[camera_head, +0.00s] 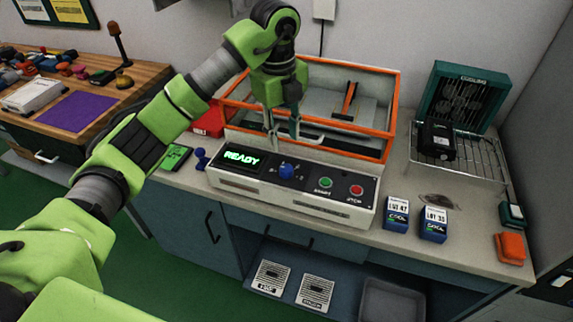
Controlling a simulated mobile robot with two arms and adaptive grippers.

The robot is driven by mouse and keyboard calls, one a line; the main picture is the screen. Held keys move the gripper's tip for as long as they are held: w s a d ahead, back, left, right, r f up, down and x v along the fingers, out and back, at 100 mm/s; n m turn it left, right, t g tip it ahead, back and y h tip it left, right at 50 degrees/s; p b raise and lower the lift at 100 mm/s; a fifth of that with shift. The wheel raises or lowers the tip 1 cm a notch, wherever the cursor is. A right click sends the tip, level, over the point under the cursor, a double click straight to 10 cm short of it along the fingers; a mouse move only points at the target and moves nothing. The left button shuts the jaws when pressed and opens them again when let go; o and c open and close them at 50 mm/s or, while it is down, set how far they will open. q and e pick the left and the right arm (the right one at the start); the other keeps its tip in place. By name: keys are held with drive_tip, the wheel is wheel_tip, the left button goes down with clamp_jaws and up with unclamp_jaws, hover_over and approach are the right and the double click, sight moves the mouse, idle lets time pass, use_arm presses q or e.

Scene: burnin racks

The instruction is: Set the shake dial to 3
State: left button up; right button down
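The shake machine stands on the counter, with a white sloped control panel (255,188) in front of an orange-framed clear box (395,108). Its display (241,157) reads READY in green. The blue shake dial (287,171) sits right of the display; its setting is too small to read. A green button (325,183) and a red button (356,190) are further right. My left gripper (284,142) points down just above and behind the panel, near the dial and apart from it. Its fingers are spread with nothing visible between them. My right gripper is not in view.
Two blue boxes (433,225) stand right of the panel. A wire rack (475,162) with a dark device and a green fan unit (463,92) is behind them. An orange item (510,248) lies at the right edge. A blue figure-like object (201,159) stands left of the panel.

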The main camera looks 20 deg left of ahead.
sight(287, 169)
use_arm(q)
drive_tip(key=f, duration=0.3)
drive_tip(key=f+p, duration=0.1)
drive_tip(key=f, duration=0.3)
drive_tip(key=f+p, duration=0.1)
drive_tip(key=f, duration=0.2)
drive_tip(key=shift+w+d+f, duration=0.25)
drive_tip(key=shift+w+f, duration=0.05)
drive_tip(key=shift+f, duration=0.1)
drive_tip(key=c, duration=0.8)
